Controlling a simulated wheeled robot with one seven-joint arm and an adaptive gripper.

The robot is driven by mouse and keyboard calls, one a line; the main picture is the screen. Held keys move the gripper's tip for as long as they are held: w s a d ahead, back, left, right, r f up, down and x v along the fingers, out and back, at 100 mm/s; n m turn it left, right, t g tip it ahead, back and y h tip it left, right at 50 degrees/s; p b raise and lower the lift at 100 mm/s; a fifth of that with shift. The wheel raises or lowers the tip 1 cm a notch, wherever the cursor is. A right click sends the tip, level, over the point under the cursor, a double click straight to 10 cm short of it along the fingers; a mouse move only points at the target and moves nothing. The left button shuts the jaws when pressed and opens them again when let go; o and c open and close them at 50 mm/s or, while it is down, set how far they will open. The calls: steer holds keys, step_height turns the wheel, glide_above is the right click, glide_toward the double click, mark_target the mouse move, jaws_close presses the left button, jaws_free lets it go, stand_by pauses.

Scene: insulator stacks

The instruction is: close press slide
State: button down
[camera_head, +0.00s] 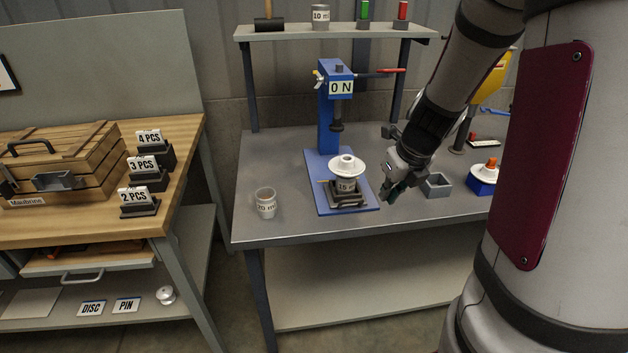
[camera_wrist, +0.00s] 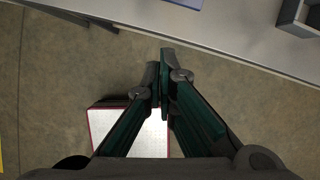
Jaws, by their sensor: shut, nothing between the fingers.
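The blue press (camera_head: 329,110) stands on the grey bench, with a "0 N" sign (camera_head: 341,88) on its head and a red-tipped lever at the right of the head. On its blue base plate (camera_head: 322,207) is a dark slide (camera_head: 348,201) near the front. A "15" labelled cup with a white disc insulator (camera_head: 346,166) on top sits on the slide. My gripper (camera_head: 388,198) is to the right of the slide, apart from it, pointing down. In the wrist view my gripper (camera_wrist: 161,75) has its fingers together with nothing between them.
A "20 m" cup (camera_head: 265,203) stands left of the press. A grey open box (camera_head: 437,185) and a blue block with an orange-topped white piece (camera_head: 484,176) are right of my gripper. A shelf (camera_head: 335,33) spans above. A wooden bench (camera_head: 80,222) is at left.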

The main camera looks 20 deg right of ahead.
steer(key=shift+m, duration=0.6)
steer(key=b+x, duration=0.1)
steer(key=x, duration=0.3)
steer(key=w+b+x, duration=0.1)
steer(key=x, duration=0.3)
steer(key=w+r+b+x, duration=0.1)
steer(key=x, duration=0.3)
steer(key=shift+w+d+f+b, duration=0.15)
steer(key=shift+w+d+b, duration=0.1)
steer(key=shift+d+b, duration=0.15)
steer(key=shift+w, duration=0.3)
steer(key=shift+w, duration=0.15)
